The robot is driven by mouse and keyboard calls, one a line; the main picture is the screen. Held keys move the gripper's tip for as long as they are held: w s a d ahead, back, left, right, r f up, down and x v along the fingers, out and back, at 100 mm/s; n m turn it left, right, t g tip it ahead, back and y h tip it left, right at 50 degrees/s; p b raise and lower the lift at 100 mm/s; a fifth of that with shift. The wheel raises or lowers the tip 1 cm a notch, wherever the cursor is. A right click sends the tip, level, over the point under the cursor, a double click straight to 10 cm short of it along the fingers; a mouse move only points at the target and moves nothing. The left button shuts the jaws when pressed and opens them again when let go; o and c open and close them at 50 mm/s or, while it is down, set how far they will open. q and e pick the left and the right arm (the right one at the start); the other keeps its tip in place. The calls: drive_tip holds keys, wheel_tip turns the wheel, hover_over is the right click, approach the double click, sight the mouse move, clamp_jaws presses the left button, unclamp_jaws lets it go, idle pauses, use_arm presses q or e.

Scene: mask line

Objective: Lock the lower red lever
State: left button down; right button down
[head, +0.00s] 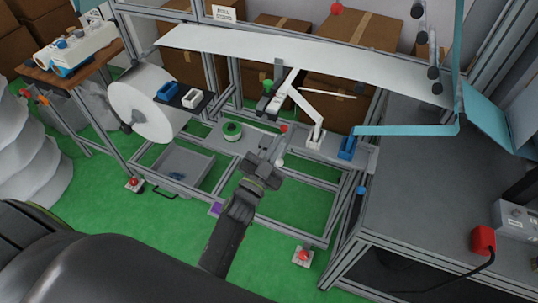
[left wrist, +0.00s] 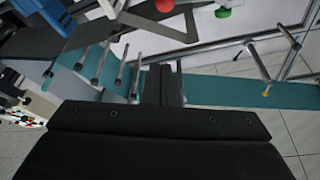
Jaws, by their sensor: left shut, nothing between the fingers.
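A small red knob (head: 283,128), which looks like the end of the lower red lever, sits on the machine frame in the middle of the head view. Its arm is too small to make out. My left gripper (head: 273,157) is shut and empty, just below this knob in the picture; I see no contact. In the left wrist view my dark fingers (left wrist: 166,84) are together. A red ball (left wrist: 165,5) shows at the top edge there, beyond the fingertips, and a green knob (left wrist: 223,12) lies right of it. My right gripper is not in view.
Another red ball (head: 337,8) is high at the top. A white sheet (head: 300,62) spans above the frame. A white bracket (head: 305,105) and a blue bar (head: 405,130) stand right of the gripper. A green knob (head: 267,86) is behind. Open green floor (head: 295,197) shows below.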

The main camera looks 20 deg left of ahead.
use_arm(q)
drive_tip(key=w, duration=0.2)
drive_tip(key=w+f+b, duration=0.1)
drive_tip(key=w, duration=0.1)
drive_tip(key=shift+w, duration=0.3)
drive_tip(key=shift+w+a+f, duration=0.35)
drive_tip(key=shift+w+f, duration=0.1)
drive_tip(key=shift+f, duration=0.1)
drive_tip(key=shift+f+m, duration=0.2)
drive_tip(key=shift+m, duration=0.2)
